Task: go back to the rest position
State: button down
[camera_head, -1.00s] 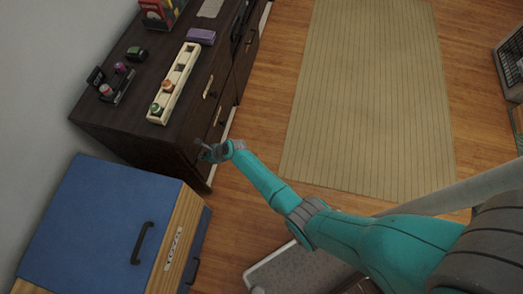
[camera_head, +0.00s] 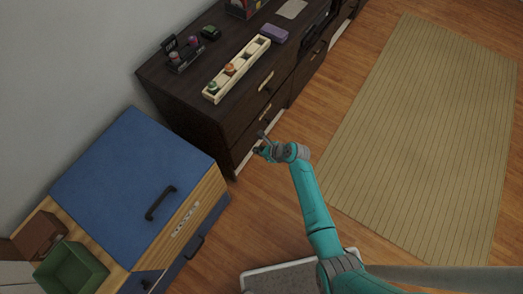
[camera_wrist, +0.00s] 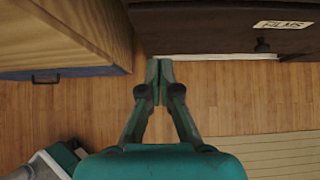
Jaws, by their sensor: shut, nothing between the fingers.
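My gripper (camera_head: 264,145) is at the end of my teal arm, in front of the dark dresser (camera_head: 215,120) in the head view. In the wrist view my gripper (camera_wrist: 159,66) points at the dresser's lower front, with its fingertips together and nothing between them. The gripper appears apart from the dresser front and its drawer handles.
A cream tray (camera_head: 237,68) with small round things sits on the dresser. The striped rug (camera_head: 430,140) and wood floor to the right are clear.

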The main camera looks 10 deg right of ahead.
jog(key=shift+v, duration=1.25)
jog(key=s+d+r+n+t+h, duration=0.15)
jog(key=s+n, duration=0.25)
jog(key=s, duration=0.5)
jog(key=s+d+r+n+t+h, duration=0.1)
jog(key=s+d+r+n+h, duration=0.15)
jog(key=s+n, duration=0.45)
jog(key=s+d+r+n+t+h, duration=0.1)
jog(key=s+d+n+t, duration=0.15)
jog(key=s, duration=0.85)
jog(key=s+d+r+n+t, duration=0.1)
jog(key=s+r+n, duration=0.3)
jog(key=r, duration=0.5)
jog(key=s+d+r+n+t+h, duration=0.1)
jog(key=s+r+n, duration=0.4)
jog(key=r, duration=0.4)
jog(key=s+d+r+n+t, duration=0.1)
jog(key=s+r+n, duration=0.3)
jog(key=r, duration=0.5)
jog(key=shift+s, duration=0.8)
jog(key=shift+n, duration=0.25)
